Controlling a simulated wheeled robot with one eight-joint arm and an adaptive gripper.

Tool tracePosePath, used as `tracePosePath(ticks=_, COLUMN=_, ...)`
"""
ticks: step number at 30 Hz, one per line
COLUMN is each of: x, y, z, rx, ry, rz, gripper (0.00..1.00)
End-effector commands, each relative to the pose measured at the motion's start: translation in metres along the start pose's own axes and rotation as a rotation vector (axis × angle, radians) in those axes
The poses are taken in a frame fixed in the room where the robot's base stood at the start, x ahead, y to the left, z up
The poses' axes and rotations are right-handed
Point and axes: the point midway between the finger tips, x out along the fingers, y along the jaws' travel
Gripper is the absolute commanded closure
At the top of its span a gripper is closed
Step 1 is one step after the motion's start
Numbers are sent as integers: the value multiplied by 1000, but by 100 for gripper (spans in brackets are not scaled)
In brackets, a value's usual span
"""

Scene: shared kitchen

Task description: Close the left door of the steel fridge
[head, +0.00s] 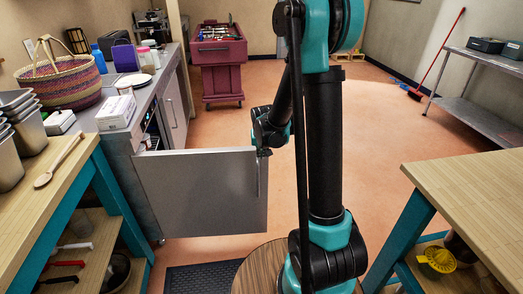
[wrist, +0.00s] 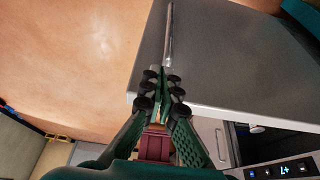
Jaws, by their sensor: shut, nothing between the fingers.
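The left door (head: 205,195) of the steel fridge is wide open in the head view, standing out to the right from the fridge body under a steel worktop. Its upright handle (head: 259,176) is near its free edge; the handle also shows in the wrist view (wrist: 169,35). My gripper (head: 264,152) is at the door's top free corner, by the upper end of the handle. In the wrist view my gripper's fingers (wrist: 162,78) are together and empty, over the door's edge; contact with the door cannot be told. The fridge interior is mostly hidden.
The fridge's other door (head: 174,108) looks shut. A wooden table with teal legs (head: 95,210) stands at the left, another (head: 470,190) at the right. A dark mat (head: 205,279) lies below the open door. The floor (head: 215,135) beyond the door is clear.

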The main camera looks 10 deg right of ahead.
Motion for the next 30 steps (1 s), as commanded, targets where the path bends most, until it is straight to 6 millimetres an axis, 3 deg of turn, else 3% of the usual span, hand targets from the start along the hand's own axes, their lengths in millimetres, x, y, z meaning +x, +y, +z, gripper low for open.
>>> tracePosePath(ticks=9, x=15, y=0, z=-33, rx=0, ry=0, rz=0, gripper=100)
tracePosePath(ticks=24, x=17, y=0, z=-38, rx=-3, ry=0, rz=-1, gripper=100)
tracePosePath(ticks=30, x=25, y=2, z=-57, rx=-31, ry=0, rz=-13, gripper=100)
